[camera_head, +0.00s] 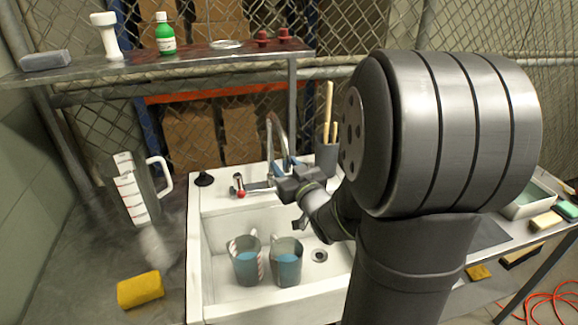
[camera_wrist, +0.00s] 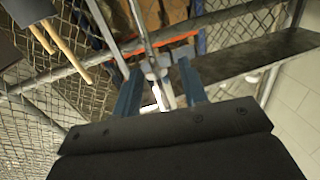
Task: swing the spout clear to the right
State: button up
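The metal spout (camera_head: 271,135) rises in a tall curve from the tap at the back of the white sink in the head view. My gripper (camera_head: 283,165) is at the lower part of the spout, coming in from the right. In the wrist view my gripper's blue fingers (camera_wrist: 162,78) stand apart, with the grey-white spout (camera_wrist: 150,45) between them. Gaps seem to show on both sides of it, so the fingers look open around it rather than closed on it. The red-marked tap handle (camera_head: 239,188) is left of the spout's base.
Two mugs, one striped (camera_head: 245,262) and one grey (camera_head: 287,263), stand in the sink (camera_head: 222,222). A holder (camera_head: 327,158) with wooden sticks is just right of the spout. A measuring jug (camera_head: 135,190) and a yellow sponge (camera_head: 140,289) are on the left counter.

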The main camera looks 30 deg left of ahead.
grip_shut()
jog(key=shift+w, duration=0.15)
jog(key=w+d+n+g+y, duration=0.3)
jog(key=w+d+n+g, duration=0.3)
jog(key=w+g, duration=0.3)
jog(key=shift+w, duration=1.75)
